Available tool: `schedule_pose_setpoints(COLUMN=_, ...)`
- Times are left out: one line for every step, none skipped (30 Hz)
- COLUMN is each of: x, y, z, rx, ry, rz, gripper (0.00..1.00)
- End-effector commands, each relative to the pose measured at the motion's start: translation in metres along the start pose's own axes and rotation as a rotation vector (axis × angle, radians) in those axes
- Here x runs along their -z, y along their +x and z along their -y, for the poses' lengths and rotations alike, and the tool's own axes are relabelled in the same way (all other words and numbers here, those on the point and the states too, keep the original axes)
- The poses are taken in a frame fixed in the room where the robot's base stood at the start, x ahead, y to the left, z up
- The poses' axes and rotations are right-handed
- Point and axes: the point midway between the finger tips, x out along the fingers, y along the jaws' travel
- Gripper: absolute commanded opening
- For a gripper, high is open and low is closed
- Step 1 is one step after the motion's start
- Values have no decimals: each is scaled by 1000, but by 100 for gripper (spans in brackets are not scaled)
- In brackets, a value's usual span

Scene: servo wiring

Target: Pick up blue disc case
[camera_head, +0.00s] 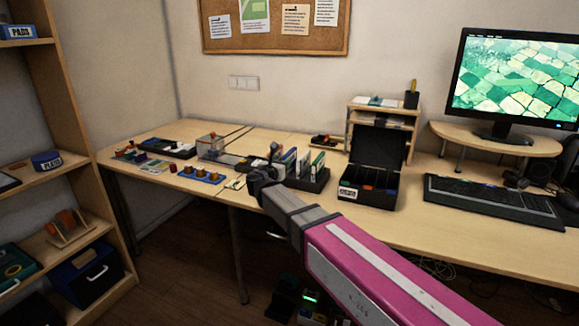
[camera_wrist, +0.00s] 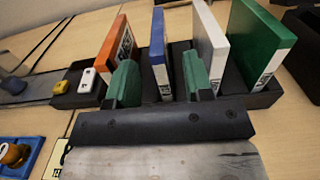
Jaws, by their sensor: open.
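The blue disc case (camera_wrist: 158,52) stands upright on edge in a dark rack (camera_wrist: 262,100) in the wrist view, its narrow blue and white edge facing me. My gripper (camera_wrist: 157,72) is open, with one green finger on each side of the blue case. The left finger is between the orange case (camera_wrist: 110,48) and the blue one. The right finger is between the blue case and the white case (camera_wrist: 208,42). I cannot tell whether either finger touches a case. In the head view my gripper partly hides the rack's left end.
A green case (camera_wrist: 262,45) stands at the rack's right end. A black open box (camera_head: 368,185) is right of the rack in the head view, with a keyboard (camera_head: 490,203) farther right. A blue tray with round knobs (camera_head: 200,175) lies to the left.

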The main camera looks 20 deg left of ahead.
Motion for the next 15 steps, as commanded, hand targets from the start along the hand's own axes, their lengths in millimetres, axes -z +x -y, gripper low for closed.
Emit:
schedule_pose_setpoints(x=0, y=4, z=-1, rx=0, ry=0, rz=0, gripper=47)
schedule_pose_setpoints(x=0, y=7, z=-1, rx=1, ry=0, rz=0, gripper=47)
schedule_pose_setpoints(x=1, y=11, z=-2, rx=1, ry=0, rz=0, gripper=47)
schedule_pose_setpoints(x=1, y=15, z=-2, rx=1, ry=0, rz=0, gripper=47)
schedule_pose_setpoints(x=1, y=19, z=-3, rx=1, ry=0, rz=0, gripper=47)
schedule_pose_setpoints(x=2, y=25, z=-4, rx=2, ry=0, rz=0, gripper=47)
schedule_pose_setpoints(x=2, y=30, z=-4, rx=2, ry=0, rz=0, gripper=47)
schedule_pose_setpoints(x=2, y=35, z=-4, rx=2, ry=0, rz=0, gripper=47)
schedule_pose_setpoints(x=2, y=40, z=-4, rx=2, ry=0, rz=0, gripper=47)
schedule_pose_setpoints(x=2, y=44, z=-4, rx=1, ry=0, rz=0, gripper=47)
schedule_pose_setpoints(x=2, y=46, z=-4, rx=1, ry=0, rz=0, gripper=47)
schedule_pose_setpoints(x=2, y=48, z=-3, rx=1, ry=0, rz=0, gripper=47)
schedule_pose_setpoints(x=2, y=49, z=-3, rx=1, ry=0, rz=0, gripper=47)
schedule_pose_setpoints(x=2, y=50, z=-3, rx=0, ry=0, rz=0, gripper=47)
schedule_pose_setpoints(x=2, y=50, z=-3, rx=0, ry=0, rz=0, gripper=47)
